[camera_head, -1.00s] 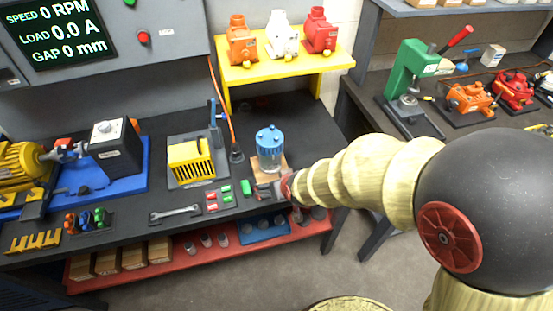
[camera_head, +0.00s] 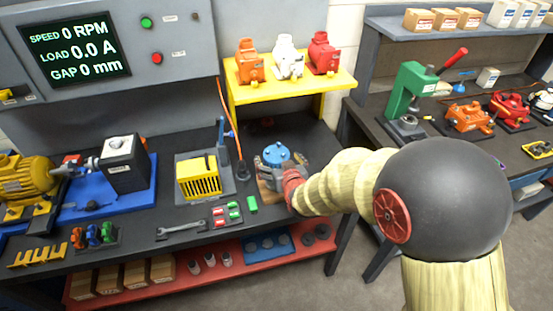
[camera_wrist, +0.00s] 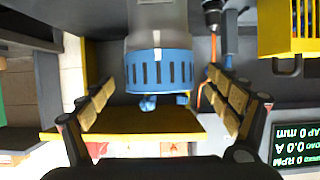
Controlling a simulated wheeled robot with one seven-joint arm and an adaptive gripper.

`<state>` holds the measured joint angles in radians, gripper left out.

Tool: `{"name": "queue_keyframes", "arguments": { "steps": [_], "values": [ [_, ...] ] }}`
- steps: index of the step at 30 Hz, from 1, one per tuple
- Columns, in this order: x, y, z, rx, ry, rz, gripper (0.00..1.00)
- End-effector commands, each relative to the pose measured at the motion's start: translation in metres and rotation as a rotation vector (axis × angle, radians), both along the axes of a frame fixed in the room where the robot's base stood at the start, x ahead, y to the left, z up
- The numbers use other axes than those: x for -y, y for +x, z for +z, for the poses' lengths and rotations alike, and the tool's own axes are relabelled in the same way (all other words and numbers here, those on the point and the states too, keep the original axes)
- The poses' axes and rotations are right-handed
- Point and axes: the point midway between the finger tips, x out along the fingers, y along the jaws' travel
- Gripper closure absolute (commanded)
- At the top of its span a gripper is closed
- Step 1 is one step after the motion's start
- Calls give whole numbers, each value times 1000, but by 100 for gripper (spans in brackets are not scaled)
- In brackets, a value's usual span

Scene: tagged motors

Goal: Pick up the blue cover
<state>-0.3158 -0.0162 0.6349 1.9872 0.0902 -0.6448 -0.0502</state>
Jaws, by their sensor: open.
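The blue cover (camera_head: 276,152) sits on top of a clear cylinder on a wooden base on the dark bench, below the yellow shelf. In the wrist view the blue cover (camera_wrist: 160,70) shows slotted sides and lies between my gripper's two fingers, upside down in that picture. My gripper (camera_head: 277,164) is around the cover at the bench. In the wrist view my gripper (camera_wrist: 165,100) has its padded fingers wide apart, with gaps on both sides of the cover. The lower part of the clear cylinder is partly hidden by my gripper in the head view.
A yellow shelf (camera_head: 337,80) with orange, white and red motors stands just behind the cover. A yellow slotted block (camera_head: 199,178) is to the left. Small red and green blocks (camera_head: 233,211) and a wrench (camera_head: 181,228) lie in front. A cable (camera_head: 229,115) hangs nearby.

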Motion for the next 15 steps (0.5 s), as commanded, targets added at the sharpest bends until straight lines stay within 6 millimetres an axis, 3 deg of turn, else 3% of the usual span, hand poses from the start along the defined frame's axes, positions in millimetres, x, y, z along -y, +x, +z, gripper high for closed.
{"name": "queue_keyframes", "arguments": {
  "steps": [6,15],
  "values": [
    [-5,20,-10,-1,0,0,11],
    [-5,22,-10,-1,0,0,12]
  ]
}}
